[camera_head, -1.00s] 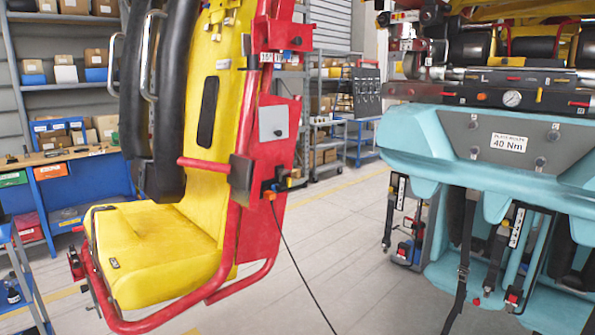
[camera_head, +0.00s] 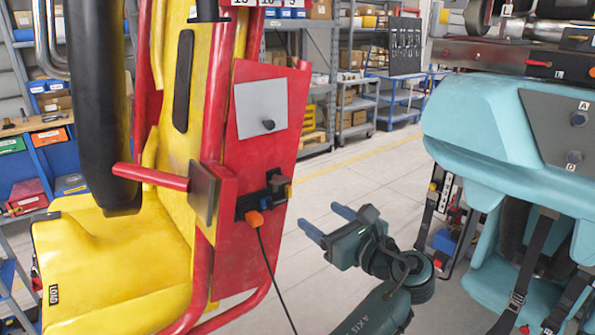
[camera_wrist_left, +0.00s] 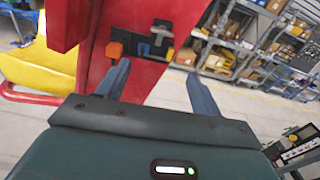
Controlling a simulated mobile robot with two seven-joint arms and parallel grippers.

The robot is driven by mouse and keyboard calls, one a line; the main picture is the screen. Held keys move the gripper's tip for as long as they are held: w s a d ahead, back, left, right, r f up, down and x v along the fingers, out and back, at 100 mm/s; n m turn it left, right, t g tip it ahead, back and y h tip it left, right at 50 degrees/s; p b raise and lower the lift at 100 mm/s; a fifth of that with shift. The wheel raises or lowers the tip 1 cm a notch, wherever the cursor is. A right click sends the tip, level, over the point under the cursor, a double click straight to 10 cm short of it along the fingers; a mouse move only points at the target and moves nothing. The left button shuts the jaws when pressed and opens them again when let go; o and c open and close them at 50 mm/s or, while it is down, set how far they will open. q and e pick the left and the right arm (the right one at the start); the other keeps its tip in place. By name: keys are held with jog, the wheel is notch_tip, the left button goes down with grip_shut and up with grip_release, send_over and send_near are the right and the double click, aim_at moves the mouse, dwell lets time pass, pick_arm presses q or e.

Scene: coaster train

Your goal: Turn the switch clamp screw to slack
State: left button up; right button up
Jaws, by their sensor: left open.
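A small dark switch block (camera_head: 277,188) is mounted on the red side panel of the yellow seat, with an orange plug (camera_head: 254,218) and cable beside it. In the left wrist view the block shows a grey T-shaped piece (camera_wrist_left: 161,34), which may be the clamp screw, with the orange plug (camera_wrist_left: 114,50) to its left. My left gripper (camera_head: 327,222) is open and empty. Its blue fingers point toward the panel, apart from it, to the right of the switch block in the head view. In the wrist view the T-shaped piece lies beyond and between the fingertips.
The red panel (camera_head: 268,110) carries a grey plate (camera_head: 261,107) above the switch. A red bar (camera_head: 150,177) juts out to the left. The teal seat unit (camera_head: 480,120) stands on the right. Open floor (camera_head: 345,180) lies between, with shelves behind.

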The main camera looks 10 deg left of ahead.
aim_at(283, 182)
pick_arm(q)
jog(key=shift+y, duration=0.4)
jog(key=b+x, duration=0.1)
jog(key=x, duration=0.7)
jog(key=r+b+x, duration=0.1)
jog(key=x, duration=0.3)
jog(key=shift+w+a+r+b, duration=0.15)
jog(key=shift+w+a+b, duration=0.1)
jog(key=shift+w+b, duration=0.1)
pick_arm(e)
jog(key=shift+w+a+f, duration=0.25)
jog(key=shift+a+f, duration=0.05)
jog(key=shift+f, duration=0.15)
jog(key=shift+s, duration=0.1)
pick_arm(q)
jog(key=shift+c, duration=0.5)
pick_arm(e)
jog(key=shift+f, duration=0.1)
